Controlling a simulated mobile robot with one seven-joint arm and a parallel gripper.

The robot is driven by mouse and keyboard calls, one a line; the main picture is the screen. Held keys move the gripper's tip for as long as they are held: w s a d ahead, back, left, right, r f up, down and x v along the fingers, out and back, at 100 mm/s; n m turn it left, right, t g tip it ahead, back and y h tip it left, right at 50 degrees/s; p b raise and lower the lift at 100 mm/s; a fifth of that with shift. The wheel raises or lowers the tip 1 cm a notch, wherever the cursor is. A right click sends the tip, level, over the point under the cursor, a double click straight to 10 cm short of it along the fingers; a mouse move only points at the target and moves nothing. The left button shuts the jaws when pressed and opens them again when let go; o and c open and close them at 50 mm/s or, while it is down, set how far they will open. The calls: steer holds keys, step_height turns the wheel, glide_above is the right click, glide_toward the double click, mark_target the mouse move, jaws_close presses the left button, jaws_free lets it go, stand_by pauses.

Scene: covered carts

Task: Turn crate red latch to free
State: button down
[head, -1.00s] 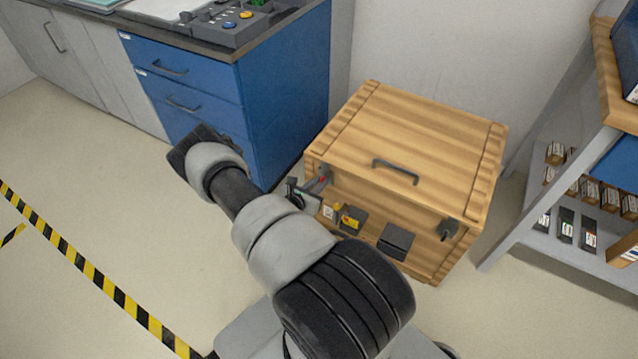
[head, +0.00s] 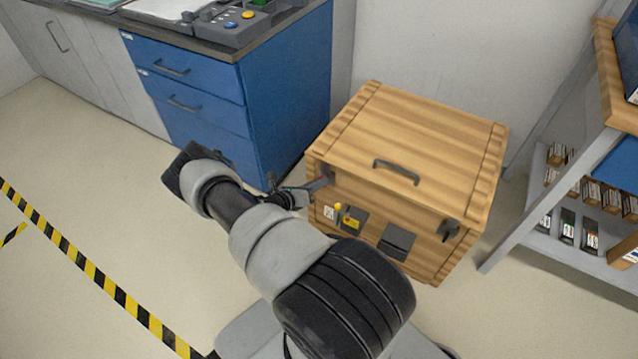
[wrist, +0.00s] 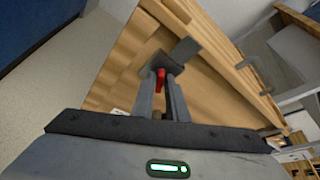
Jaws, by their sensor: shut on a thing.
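The wooden crate (head: 420,145) stands on the floor with its lid down. In the wrist view its front (wrist: 205,85) fills the middle. The red latch (wrist: 160,76) shows as a small red piece between my fingertips, beside a dark grey bracket (wrist: 184,52). My gripper (wrist: 161,88) is shut on the red latch. In the head view my gripper (head: 318,187) reaches the upper left of the crate's front, where the fingers hide most of the latch.
A second dark latch (head: 449,229) sits at the crate's front right. A lid handle (head: 397,171) and a yellow-marked box (head: 352,219) are on the crate. A blue drawer cabinet (head: 285,100) stands close at left, a shelf cart (head: 560,225) at right.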

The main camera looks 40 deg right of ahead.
steer(key=n+g+h, duration=0.1)
steer(key=n, duration=0.2)
steer(key=n+g+h, duration=0.1)
steer(key=n, duration=0.1)
steer(key=n+h, duration=0.1)
steer(key=n, duration=0.2)
steer(key=shift+w+d+f+n+g+h, duration=0.2)
steer(key=shift+w+f+n+g+h, duration=0.1)
steer(key=shift+f+g, duration=0.1)
stand_by(0.4)
steer(key=c, duration=1.9)
jaws_free()
steer(key=shift+o, duration=0.2)
steer(key=shift+a, duration=0.1)
steer(key=w+a, duration=0.1)
steer(key=a, duration=1.6)
steer(key=shift+w, duration=0.4)
steer(key=shift+r, duration=0.1)
